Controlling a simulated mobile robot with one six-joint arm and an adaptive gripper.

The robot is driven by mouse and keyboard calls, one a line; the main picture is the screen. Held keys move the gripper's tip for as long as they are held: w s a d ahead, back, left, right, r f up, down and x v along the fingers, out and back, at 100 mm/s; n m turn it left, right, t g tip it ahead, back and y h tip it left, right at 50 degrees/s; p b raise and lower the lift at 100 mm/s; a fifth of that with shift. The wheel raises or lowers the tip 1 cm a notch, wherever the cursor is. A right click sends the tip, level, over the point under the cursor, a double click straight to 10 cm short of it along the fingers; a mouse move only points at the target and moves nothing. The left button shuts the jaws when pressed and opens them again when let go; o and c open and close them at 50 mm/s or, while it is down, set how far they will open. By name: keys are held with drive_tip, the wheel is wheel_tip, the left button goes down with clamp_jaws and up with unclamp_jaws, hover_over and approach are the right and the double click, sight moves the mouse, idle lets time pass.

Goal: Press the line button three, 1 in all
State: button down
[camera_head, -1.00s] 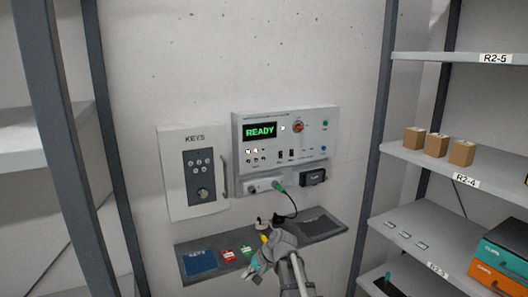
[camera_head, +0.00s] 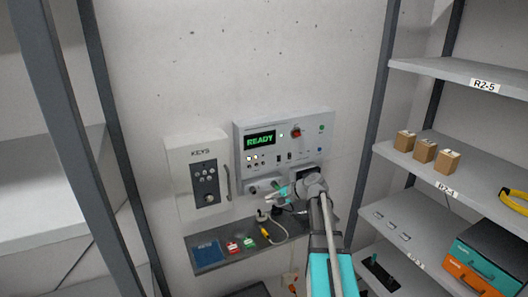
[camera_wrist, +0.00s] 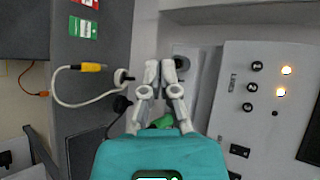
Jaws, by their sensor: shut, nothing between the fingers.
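The grey control panel (camera_head: 312,127) is on the wall, with a green READY display (camera_head: 260,140). Below the display is a small cluster of buttons and lamps (camera_head: 256,160). In the wrist view the panel (camera_wrist: 230,125) is at the right. There, a row of dark round buttons (camera_wrist: 252,87) lies beside two lit lamps (camera_wrist: 286,70) and a dark one.
A KEYS box (camera_head: 208,175) is left of the panel. Below, a ledge (camera_head: 223,262) holds a blue pad (camera_head: 207,252), red and green tags and a white cable with a yellow plug (camera_head: 265,232). Shelving with small boxes (camera_head: 424,150) stands at right.

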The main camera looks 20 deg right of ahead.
drive_tip(key=w+d+r+m+t+p, duration=0.1)
drive_tip(key=d+r+p, duration=0.3)
drive_tip(key=r, duration=0.3)
drive_tip(key=shift+m, duration=0.3)
drive_tip(key=shift+w+a, duration=0.1)
drive_tip(key=shift+w, duration=0.05)
approach(259, 167)
drive_tip(key=shift+s+a+f+x, duration=0.1)
drive_tip(key=shift+x, duration=0.8)
drive_tip(key=shift+s+a+f+x, duration=0.1)
drive_tip(key=shift+s+x, duration=0.05)
drive_tip(key=shift+x, duration=0.7)
drive_tip(key=shift+s+f+x, duration=0.1)
drive_tip(key=shift+x, duration=0.8)
drive_tip(key=shift+w+r, duration=0.1)
drive_tip(key=shift+w, duration=0.65)
idle(0.4)
drive_tip(key=shift+s, duration=0.8)
drive_tip(key=shift+s, duration=0.1)
idle(0.3)
drive_tip(key=shift+s+d, duration=0.1)
drive_tip(key=shift+s, duration=2.3)
